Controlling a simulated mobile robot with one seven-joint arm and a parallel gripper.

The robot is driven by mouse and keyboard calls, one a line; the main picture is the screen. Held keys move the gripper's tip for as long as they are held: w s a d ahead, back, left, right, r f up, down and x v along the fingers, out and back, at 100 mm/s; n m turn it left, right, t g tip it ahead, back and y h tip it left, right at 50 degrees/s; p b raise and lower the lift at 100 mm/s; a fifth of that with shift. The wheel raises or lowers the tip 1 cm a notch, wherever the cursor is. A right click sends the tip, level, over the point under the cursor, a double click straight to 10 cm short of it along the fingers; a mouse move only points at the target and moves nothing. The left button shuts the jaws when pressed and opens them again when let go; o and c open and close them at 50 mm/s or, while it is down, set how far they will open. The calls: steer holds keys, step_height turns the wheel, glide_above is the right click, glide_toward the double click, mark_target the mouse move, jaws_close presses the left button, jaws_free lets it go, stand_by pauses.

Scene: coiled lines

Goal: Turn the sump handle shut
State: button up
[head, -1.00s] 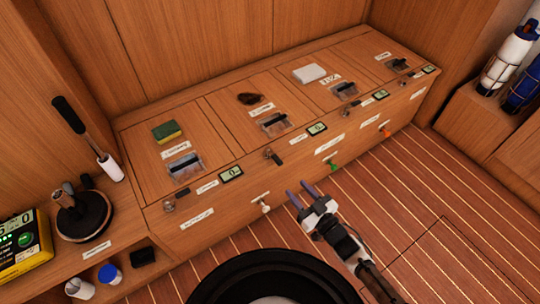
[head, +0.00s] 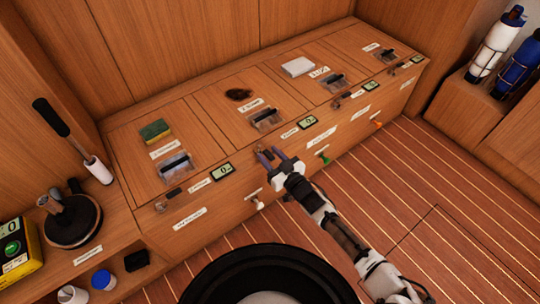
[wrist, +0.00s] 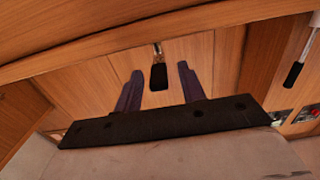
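A small lever with a metal pivot and a black grip (wrist: 158,76) is on the front of the wooden locker row; I cannot read its label well enough to say it is the sump handle. In the wrist view it lies between the two dark fingers of my gripper (wrist: 160,88), with a gap on each side. In the head view my gripper (head: 272,157) is open at the upper part of the locker front and largely hides this lever. Similar black levers show on the left bay (head: 173,193) and farther right (head: 344,98).
White (head: 258,204), green (head: 324,160) and orange (head: 377,124) knobs stick out low on the locker front (head: 225,210). Small displays line its upper edge. A sponge (head: 154,130) and white block (head: 297,66) lie on top. The striped floor (head: 440,190) at right is clear.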

steer(key=shift+w+a, duration=0.15)
steer(key=shift+w, duration=0.05)
jaws_close()
